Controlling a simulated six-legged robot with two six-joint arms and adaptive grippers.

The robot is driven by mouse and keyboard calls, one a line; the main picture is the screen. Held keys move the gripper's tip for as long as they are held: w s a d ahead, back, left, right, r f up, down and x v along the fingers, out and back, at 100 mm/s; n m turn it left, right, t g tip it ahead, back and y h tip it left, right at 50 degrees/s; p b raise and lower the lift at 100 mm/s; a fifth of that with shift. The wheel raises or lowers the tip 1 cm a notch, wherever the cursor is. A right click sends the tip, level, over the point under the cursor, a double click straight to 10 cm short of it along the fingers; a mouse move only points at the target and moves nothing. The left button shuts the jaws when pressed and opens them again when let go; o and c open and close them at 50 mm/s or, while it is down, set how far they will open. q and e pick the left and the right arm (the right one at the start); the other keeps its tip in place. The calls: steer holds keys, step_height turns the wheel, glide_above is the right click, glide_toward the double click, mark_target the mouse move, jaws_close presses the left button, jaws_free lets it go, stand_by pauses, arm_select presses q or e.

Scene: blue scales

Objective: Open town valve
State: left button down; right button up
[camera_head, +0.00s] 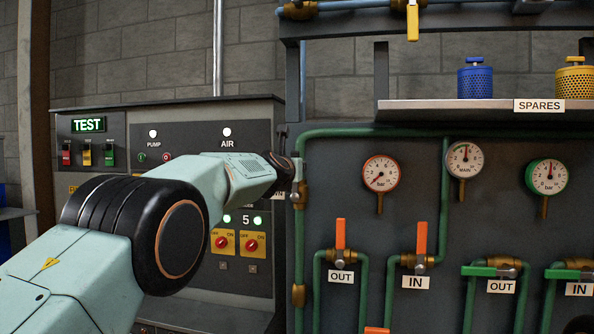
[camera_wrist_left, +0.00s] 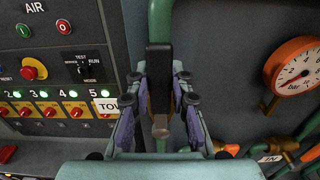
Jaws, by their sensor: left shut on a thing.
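The town valve shows in the left wrist view as a dark upright handle (camera_wrist_left: 160,72) with a brass end (camera_wrist_left: 160,126), in front of a vertical green pipe. A partly covered label starting "TOW" (camera_wrist_left: 106,106) is at its left. My left gripper (camera_wrist_left: 160,108) has its fingers on both sides of the handle and is shut on it. In the head view my left forearm reaches across to the pipe at the panel edge, and my left gripper (camera_head: 284,172) is mostly hidden behind the wrist. My right gripper is in neither view.
The control panel (camera_head: 75,155) with switches and lit green lamps stands at left. A red-rimmed gauge (camera_head: 380,173), orange upright levers (camera_head: 340,234) and green level levers (camera_head: 486,271) are on the board at right. A spares shelf (camera_head: 470,104) is above.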

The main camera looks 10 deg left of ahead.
arm_select(q)
steer(key=shift+f, duration=0.25)
steer(key=c, duration=1.5)
jaws_free()
steer(key=o, duration=0.3)
steer(key=shift+w+a, duration=0.1)
steer(key=shift+o, duration=0.2)
steer(key=shift+r, duration=0.1)
steer(key=shift+r, duration=0.1)
